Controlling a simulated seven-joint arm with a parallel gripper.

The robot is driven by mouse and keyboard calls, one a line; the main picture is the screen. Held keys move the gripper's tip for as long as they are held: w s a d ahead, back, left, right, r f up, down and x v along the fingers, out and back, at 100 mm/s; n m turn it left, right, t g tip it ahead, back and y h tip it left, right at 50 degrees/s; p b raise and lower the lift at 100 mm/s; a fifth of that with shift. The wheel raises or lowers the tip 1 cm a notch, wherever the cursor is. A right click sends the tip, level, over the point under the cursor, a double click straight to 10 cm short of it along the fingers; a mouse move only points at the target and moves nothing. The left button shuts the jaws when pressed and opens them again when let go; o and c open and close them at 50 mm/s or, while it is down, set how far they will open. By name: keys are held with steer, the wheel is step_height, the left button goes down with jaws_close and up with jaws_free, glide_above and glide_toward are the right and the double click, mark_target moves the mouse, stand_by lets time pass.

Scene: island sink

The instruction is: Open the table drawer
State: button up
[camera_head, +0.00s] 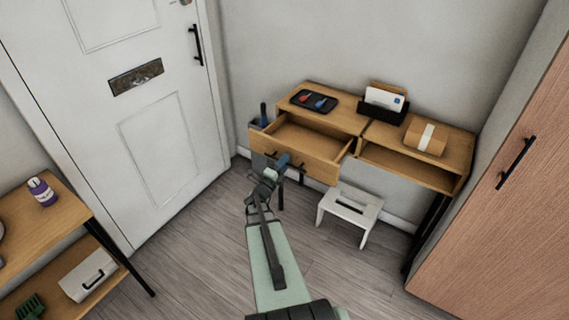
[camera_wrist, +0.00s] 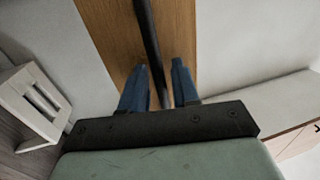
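The wooden table drawer (camera_head: 295,152) is pulled well out of the left part of the wall table (camera_head: 333,122), and its inside looks empty. A black bar handle (camera_wrist: 148,35) runs across the wooden drawer front in the wrist view. My gripper (camera_head: 283,161) is at the drawer front, by the handle. In the wrist view, the blue fingers of my gripper (camera_wrist: 160,66) are apart with the handle between them. The handle is close to the left finger, and a gap shows at the right finger. Contact cannot be made out for certain.
A white step stool (camera_head: 350,210) stands on the floor right of the drawer. A black tray (camera_head: 313,101), a letter holder (camera_head: 382,107) and a box (camera_head: 426,139) rest on the tabletop. A white door (camera_head: 150,110) is left, and a wooden cabinet (camera_head: 510,210) is right.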

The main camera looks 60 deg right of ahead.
steer(key=a+f, duration=0.2)
steer(key=a, duration=1.1)
steer(key=shift+a+f, duration=0.25)
steer(key=shift+f, duration=0.1)
